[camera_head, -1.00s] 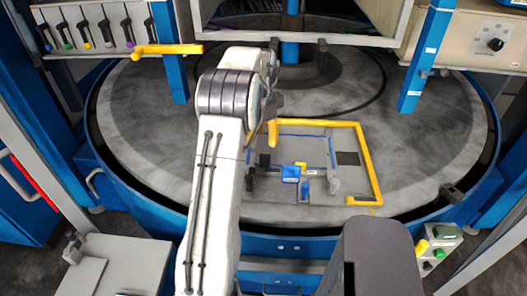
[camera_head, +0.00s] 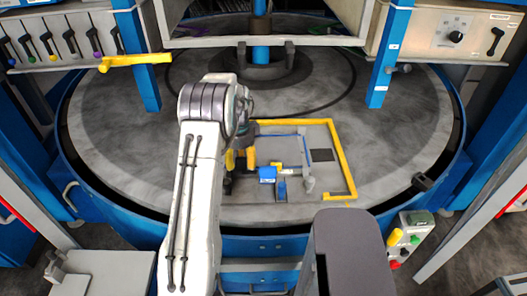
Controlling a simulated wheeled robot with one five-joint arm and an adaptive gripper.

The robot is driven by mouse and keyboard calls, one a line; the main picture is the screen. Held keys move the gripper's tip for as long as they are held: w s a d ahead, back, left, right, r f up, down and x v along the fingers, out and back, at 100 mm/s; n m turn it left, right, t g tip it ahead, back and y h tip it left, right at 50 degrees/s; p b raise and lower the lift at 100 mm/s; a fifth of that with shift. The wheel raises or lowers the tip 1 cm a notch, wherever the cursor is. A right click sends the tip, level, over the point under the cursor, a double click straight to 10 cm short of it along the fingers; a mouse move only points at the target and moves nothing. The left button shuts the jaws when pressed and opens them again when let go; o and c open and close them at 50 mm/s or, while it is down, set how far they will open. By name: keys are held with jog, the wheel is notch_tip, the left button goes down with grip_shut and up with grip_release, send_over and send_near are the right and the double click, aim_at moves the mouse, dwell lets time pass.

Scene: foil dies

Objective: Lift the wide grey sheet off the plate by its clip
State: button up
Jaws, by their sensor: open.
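A pale grey sheet (camera_head: 322,178) appears to lie flat on the big round grey plate (camera_head: 400,120), inside a yellow angled frame (camera_head: 344,160). Its outline blends with the plate, so its edges are hard to tell. A small blue block with yellow on it (camera_head: 267,174) sits on the sheet area; whether it is the clip I cannot tell. My gripper (camera_head: 240,160) has two yellow fingers apart, pointing down just left of that block. It looks open and empty, and my white arm hides part of the area to its left.
A dark square (camera_head: 322,155) lies near the frame's right side. Blue posts (camera_head: 388,60) flank the plate. A control box (camera_head: 407,240) stands at front right. The plate's right side is clear.

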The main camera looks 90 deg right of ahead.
jog(key=shift+o, duration=0.2)
jog(key=shift+f, duration=0.1)
grip_shut()
dwell(0.4)
